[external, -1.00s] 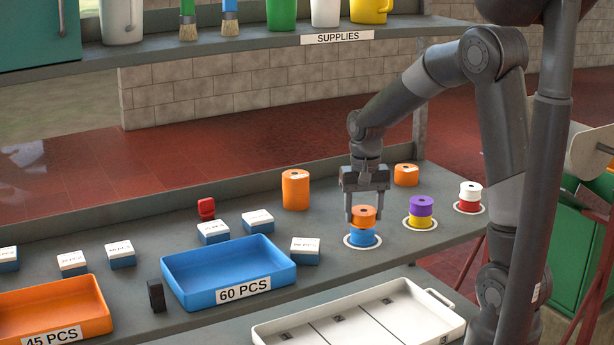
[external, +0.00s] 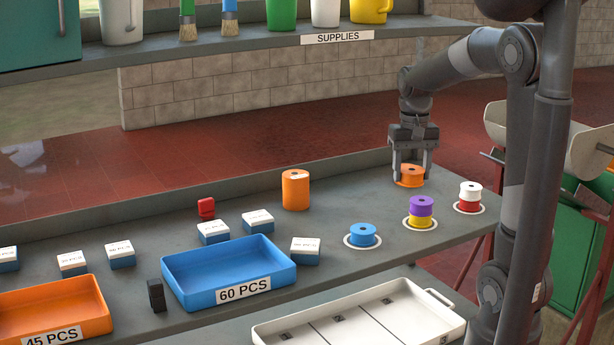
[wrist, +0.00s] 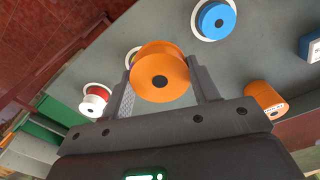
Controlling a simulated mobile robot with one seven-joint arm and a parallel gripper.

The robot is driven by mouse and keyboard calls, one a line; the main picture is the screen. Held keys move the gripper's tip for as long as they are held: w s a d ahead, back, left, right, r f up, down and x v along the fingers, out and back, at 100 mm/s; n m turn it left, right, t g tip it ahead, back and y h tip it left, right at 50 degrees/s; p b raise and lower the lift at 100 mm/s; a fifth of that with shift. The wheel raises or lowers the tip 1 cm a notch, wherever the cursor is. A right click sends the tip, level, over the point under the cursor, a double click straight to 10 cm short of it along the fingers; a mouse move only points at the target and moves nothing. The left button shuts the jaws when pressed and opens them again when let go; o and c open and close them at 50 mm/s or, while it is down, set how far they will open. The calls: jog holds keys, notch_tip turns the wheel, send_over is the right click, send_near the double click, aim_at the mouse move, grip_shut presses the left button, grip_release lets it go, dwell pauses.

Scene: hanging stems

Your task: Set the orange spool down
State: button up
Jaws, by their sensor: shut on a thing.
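The orange spool (external: 409,177) is between the fingers of my gripper (external: 411,172), at the right back of the grey bench. My gripper is shut on it. In the wrist view the orange spool (wrist: 160,77) sits between both fingertips, its dark centre hole facing the camera. I cannot tell whether its underside touches the bench. The blue spool (external: 362,235) stands alone on a white ring, its top bare. A purple spool (external: 421,206) sits on a yellow spool (external: 420,222). A white spool (external: 470,188) sits on a red one (external: 468,204).
An orange cylinder (external: 295,190) stands at the back, left of my gripper. A blue 60 PCS tray (external: 228,272), white-topped boxes (external: 258,220) and a red item (external: 206,208) lie further left. A white divided tray (external: 365,318) is at the front. Bench is clear between cylinder and gripper.

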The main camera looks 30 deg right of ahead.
aim_at(245, 210)
jog(key=w+a+n, duration=0.2)
jog(key=w+a, duration=0.3)
jog(key=w, duration=0.4)
jog(key=w+a+n, duration=0.3)
jog(key=w+a, duration=0.3)
jog(key=w, duration=0.4)
jog(key=w+a+f+n, duration=0.1)
jog(key=w+a+n, duration=0.1)
jog(key=w+a, duration=0.4)
jog(key=shift+w+a, duration=0.2)
jog(key=shift+w, duration=1.75)
jog(key=w+a+f+n, duration=0.3)
jog(key=w+a+n, duration=0.15)
jog(key=a, duration=0.55)
jog(key=shift+m, duration=0.35)
notch_tip(245, 210, down, 10)
jog(key=shift+w+d+f, duration=0.1)
jog(key=shift+w, duration=0.05)
jog(key=shift+f, duration=0.15)
jog(key=o, duration=1)
